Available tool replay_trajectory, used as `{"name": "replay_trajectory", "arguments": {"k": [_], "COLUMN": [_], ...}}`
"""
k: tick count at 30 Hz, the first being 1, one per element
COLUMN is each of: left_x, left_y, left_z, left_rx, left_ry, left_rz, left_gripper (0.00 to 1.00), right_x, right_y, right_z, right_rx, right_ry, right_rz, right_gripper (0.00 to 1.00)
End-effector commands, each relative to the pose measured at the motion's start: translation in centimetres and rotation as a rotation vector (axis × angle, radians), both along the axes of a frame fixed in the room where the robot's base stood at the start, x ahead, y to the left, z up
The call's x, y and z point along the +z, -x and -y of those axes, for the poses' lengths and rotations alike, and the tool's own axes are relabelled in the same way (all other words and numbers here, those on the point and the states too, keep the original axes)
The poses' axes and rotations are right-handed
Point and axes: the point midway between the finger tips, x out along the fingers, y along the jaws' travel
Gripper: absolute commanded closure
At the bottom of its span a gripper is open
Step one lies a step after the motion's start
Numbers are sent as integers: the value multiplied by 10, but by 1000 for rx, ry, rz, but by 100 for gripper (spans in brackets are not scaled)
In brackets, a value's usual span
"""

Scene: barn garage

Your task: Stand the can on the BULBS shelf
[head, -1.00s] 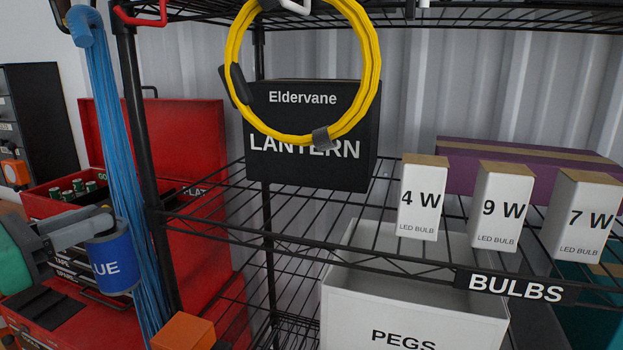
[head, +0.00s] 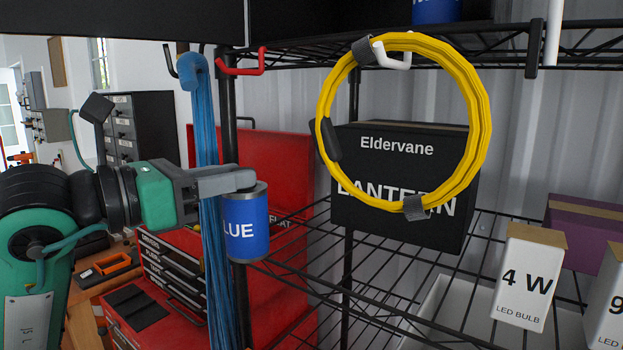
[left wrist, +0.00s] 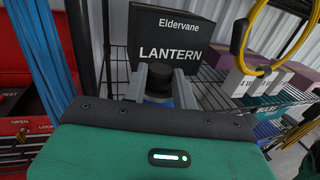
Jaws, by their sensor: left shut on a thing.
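The blue can (head: 247,228) with grey rims and white lettering ending "LUE" is held upright. My left gripper (head: 240,182) is shut on the can near its top, in front of the rack's front left post. In the left wrist view, the fingers (left wrist: 165,78) are around a dark round piece, with a little blue of the can (left wrist: 183,97) visible beside it. The BULBS shelf (head: 470,258) is the wire shelf right of the can; its label (left wrist: 268,140) shows in the left wrist view.
A black LANTERN box (head: 400,222) stands at the shelf's back left, and a 4 W bulb box (head: 527,280) farther right. Bare wire lies between and before them. A yellow cable coil (head: 480,130) hangs in front of the lantern box. Blue cords (head: 207,130) hang behind the can.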

Motion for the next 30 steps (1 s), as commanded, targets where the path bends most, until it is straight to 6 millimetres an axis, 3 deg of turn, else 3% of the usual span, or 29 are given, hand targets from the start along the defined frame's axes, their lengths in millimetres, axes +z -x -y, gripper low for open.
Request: {"name": "replay_trajectory", "arguments": {"k": [1,12,20,30], "left_x": [6,4,-3,-32], "left_y": [-9,-65,-75,-74], "left_z": [11,80,91,90], "left_rx": [-4,-2,1,0], "left_ry": [2,2,0,1], "left_rz": [-5,-2,0,1], "left_gripper": [100,100,100,100], "right_x": [11,46,53,71], "right_y": [0,-1,-2,-3], "right_z": [-1,9,12,12], "right_rx": [0,4,4,3], "right_ry": [-1,10,13,13], "right_rz": [0,1,2,4], "right_gripper": [31,31,31,31]}}
